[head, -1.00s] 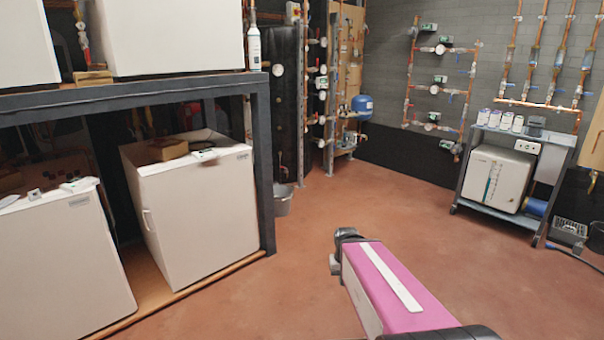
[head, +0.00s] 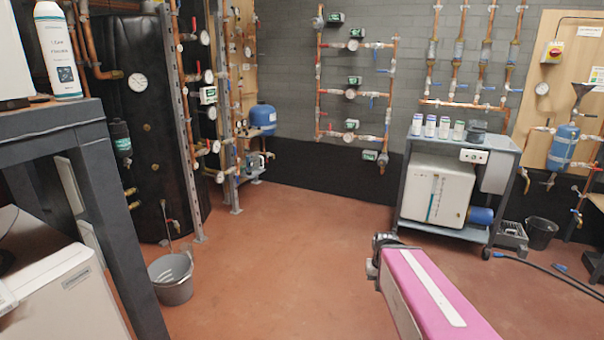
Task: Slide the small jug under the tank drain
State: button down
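The tall black tank (head: 150,130) stands at the left behind a metal post. A small pipe fitting (head: 170,222), likely its drain, sits low on its front. A grey bucket-like vessel (head: 172,284) with a handle stands on the floor below and slightly in front of that fitting. I cannot tell whether this is the small jug, and I see no other clear jug. My pink arm link (head: 440,300) reaches in from the lower right, well to the right of the vessel.
A dark frame (head: 105,210) with white units stands close at the left. A grey trolley (head: 410,190) holds a white box and several small containers. A black bucket (head: 541,232) and a cable are at the right. The middle floor is clear.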

aim_at(186, 247)
jog(key=i+l+u, duration=0.15)
jog(key=i, duration=0.5)
jog(key=i+l+u, duration=0.1)
jog(key=i, duration=0.55)
jog(key=i+j+u, duration=0.25)
jog(key=i+u, duration=0.2)
jog(key=i+j+u, duration=0.1)
jog(key=i+u, duration=0.8)
jog(key=i+l+u, duration=0.2)
jog(key=u, duration=0.25)
jog(key=i+l+u, duration=0.15)
jog(key=i+u, duration=0.15)
jog(key=i, duration=0.3)
